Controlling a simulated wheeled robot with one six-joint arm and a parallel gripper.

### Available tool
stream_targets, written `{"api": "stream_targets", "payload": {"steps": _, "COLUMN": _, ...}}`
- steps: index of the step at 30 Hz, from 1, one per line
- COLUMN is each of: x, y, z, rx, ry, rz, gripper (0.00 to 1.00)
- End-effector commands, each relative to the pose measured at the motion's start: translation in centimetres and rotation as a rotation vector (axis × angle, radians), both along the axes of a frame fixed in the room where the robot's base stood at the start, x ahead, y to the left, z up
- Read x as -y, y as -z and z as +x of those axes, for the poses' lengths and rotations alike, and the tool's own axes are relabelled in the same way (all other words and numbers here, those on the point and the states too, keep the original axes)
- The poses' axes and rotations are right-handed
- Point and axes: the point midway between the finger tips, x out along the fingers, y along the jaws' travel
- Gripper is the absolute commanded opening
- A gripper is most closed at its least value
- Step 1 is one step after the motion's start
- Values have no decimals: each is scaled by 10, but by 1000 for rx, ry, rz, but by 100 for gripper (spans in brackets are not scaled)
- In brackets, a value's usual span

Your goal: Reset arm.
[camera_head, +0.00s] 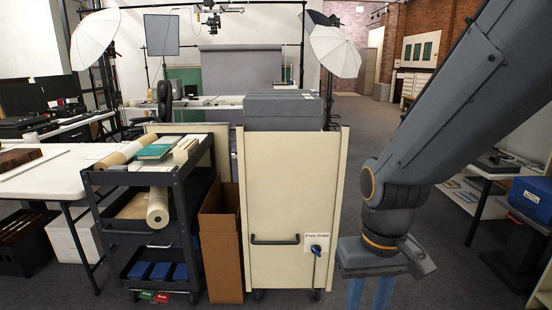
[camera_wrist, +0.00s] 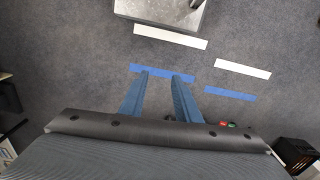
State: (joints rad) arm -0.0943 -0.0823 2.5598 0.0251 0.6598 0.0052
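My arm reaches down from the upper right in the head view. My gripper (camera_head: 370,292) hangs at the lower right, pointing down, to the right of the cream cart. Its blue fingers are cut off by the bottom edge there. In the wrist view my gripper (camera_wrist: 160,74) shows two blue fingers with a clear gap between them. It is open and nothing is between the fingers. Below it is grey carpet with blue tape (camera_wrist: 163,71) and white tape (camera_wrist: 170,37).
The cream cart (camera_head: 287,190) carries grey archival boxes (camera_head: 283,112). A cardboard box (camera_head: 220,240) and a dark shelf cart (camera_head: 140,181) stand left of it. A white table (camera_head: 60,175) is at far left. A blue box (camera_head: 531,198) is at right. Carpet behind the gripper is open.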

Motion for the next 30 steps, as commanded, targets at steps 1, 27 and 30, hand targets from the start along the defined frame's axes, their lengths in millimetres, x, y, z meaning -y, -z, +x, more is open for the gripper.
{"api": "stream_targets", "payload": {"steps": 1, "x": 7, "y": -14, "z": -4, "rx": -3, "ry": 19, "rz": -2, "gripper": 30}}
{"api": "stream_targets", "payload": {"steps": 27, "x": 30, "y": -29, "z": -6, "rx": -3, "ry": 77, "rz": -11, "gripper": 30}}
{"api": "stream_targets", "payload": {"steps": 30, "x": 30, "y": -29, "z": -6, "rx": -3, "ry": 77, "rz": -11, "gripper": 30}}
